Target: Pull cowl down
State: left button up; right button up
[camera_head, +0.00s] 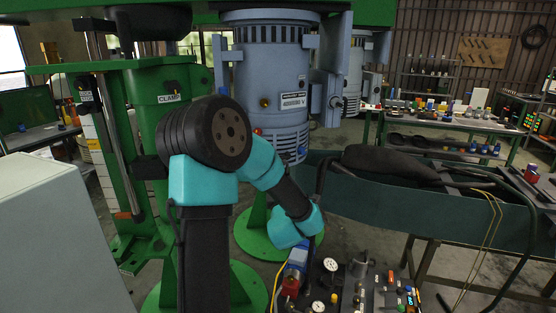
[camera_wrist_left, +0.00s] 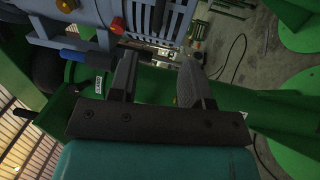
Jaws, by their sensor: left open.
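The cowl is likely the blue-grey vented cylindrical housing (camera_head: 275,75), hanging upright under the green overhead beam in the head view. Its lower part and side bracket show at the top of the left wrist view (camera_wrist_left: 100,32). My left gripper (camera_wrist_left: 158,75) is open in the left wrist view, with nothing seen between its fingers. Its fingertips point toward the housing's lower edge; I cannot tell whether they touch it. A blue rod-like part (camera_wrist_left: 85,56) lies to the left of the fingers. In the head view, the left fingers are hidden. My right gripper is in neither view.
A green clamp stand (camera_head: 172,125) stands left of the housing. A control panel with gauges (camera_head: 362,285) is at the bottom. A dark green trough (camera_head: 430,200) with a black bag-like thing (camera_head: 390,162) is at right. A white box (camera_head: 55,240) fills the lower left.

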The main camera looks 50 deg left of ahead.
pick_arm(q)
jog(key=x, duration=1.7)
jog(key=shift+w+r, duration=0.1)
jog(key=shift+c, duration=0.2)
grip_shut()
